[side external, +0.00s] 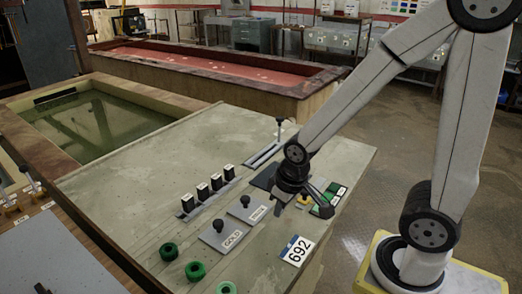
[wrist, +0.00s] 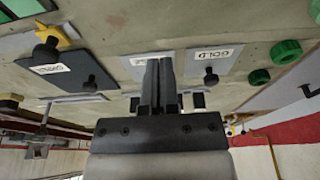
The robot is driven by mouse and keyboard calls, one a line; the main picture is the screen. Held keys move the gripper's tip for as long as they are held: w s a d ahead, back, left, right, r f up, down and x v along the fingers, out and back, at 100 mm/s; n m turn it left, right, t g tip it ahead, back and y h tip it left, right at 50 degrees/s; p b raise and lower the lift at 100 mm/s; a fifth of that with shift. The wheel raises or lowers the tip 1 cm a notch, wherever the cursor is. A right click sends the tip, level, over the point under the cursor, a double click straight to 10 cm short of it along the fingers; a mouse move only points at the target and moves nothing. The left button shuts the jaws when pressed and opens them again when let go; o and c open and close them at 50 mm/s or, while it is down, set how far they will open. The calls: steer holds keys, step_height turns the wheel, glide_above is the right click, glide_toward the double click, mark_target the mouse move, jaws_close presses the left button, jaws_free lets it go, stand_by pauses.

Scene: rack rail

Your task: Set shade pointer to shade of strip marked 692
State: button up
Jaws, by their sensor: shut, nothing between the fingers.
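A white card reading 692 with a blue edge (side external: 297,250) lies at the front right of the grey-green board. A group of green and dark patches (side external: 331,200) lies near the board's right edge. A yellow piece (side external: 304,201) is beside them; it shows in the wrist view (wrist: 63,36) with a dark knob close by. I cannot tell for sure which part is the shade pointer. My gripper (side external: 312,196) is over the board, left of the green patches, with shut, empty fingers (wrist: 158,66). The arm partly hides a dark plate (side external: 264,178), labelled and knobbed in the wrist view (wrist: 68,70).
Several black blocks (side external: 203,191) stand in a row behind. Green rings (side external: 194,270) sit at the front. An upright lever (side external: 280,128) stands in a slot at the back.

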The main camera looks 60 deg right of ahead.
mark_target(305, 190)
steer(key=o, duration=0.7)
steer(key=shift+d+r, duration=0.1)
steer(key=shift+d, duration=0.1)
steer(key=shift+o, duration=1.2)
steer(key=shift+w+d+m, duration=0.15)
steer(key=shift+d+m, duration=0.2)
steer(key=shift+m, duration=0.05)
steer(key=d+r+m+g, duration=0.1)
steer(key=d+m, duration=0.1)
steer(key=d, duration=0.2)
steer(key=d+r+m, duration=0.1)
steer(key=d+m, duration=0.2)
steer(key=d, duration=0.1)
steer(key=d+r+m+g, duration=0.1)
steer(key=d+r+m, duration=0.1)
steer(key=d+m, duration=0.1)
steer(key=shift+d+g, duration=0.3)
steer(key=shift+d, duration=0.55)
steer(key=shift+f, duration=3.85)
steer(key=shift+c, duration=0.2)
jaws_close()
